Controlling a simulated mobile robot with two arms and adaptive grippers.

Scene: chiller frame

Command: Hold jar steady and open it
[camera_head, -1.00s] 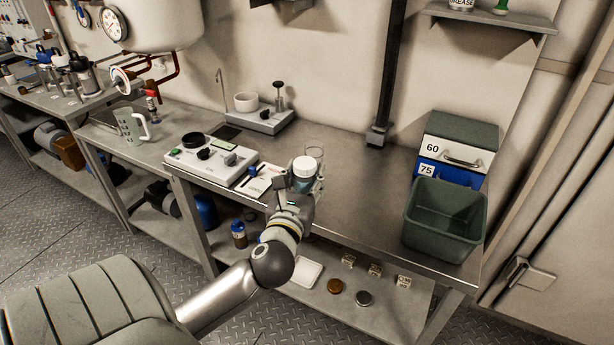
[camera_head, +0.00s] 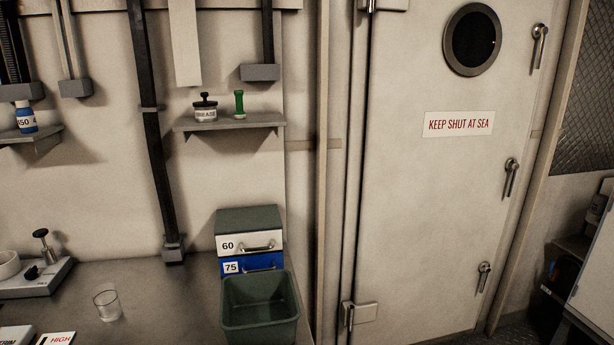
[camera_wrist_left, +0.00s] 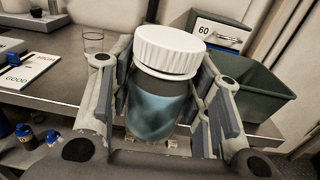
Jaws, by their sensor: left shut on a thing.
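In the left wrist view a jar (camera_wrist_left: 155,108) with blue contents and a white ribbed lid (camera_wrist_left: 170,50) stands between the fingers of my left gripper (camera_wrist_left: 160,115). The gripper is shut on the jar's body, and the lid sits on top, above the fingers. The jar is about upright, tilted slightly in this view. The jar and both grippers are outside the head view. My right gripper shows in neither view.
An empty glass (camera_head: 107,302) stands on the bench (camera_head: 150,283). A green bin (camera_head: 260,322) sits in front of drawers marked 60 and 75 (camera_head: 250,243). A shelf (camera_head: 230,122) holds a grease pot (camera_head: 205,108) and a green item (camera_head: 239,103). A closed door (camera_head: 440,200) is at right.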

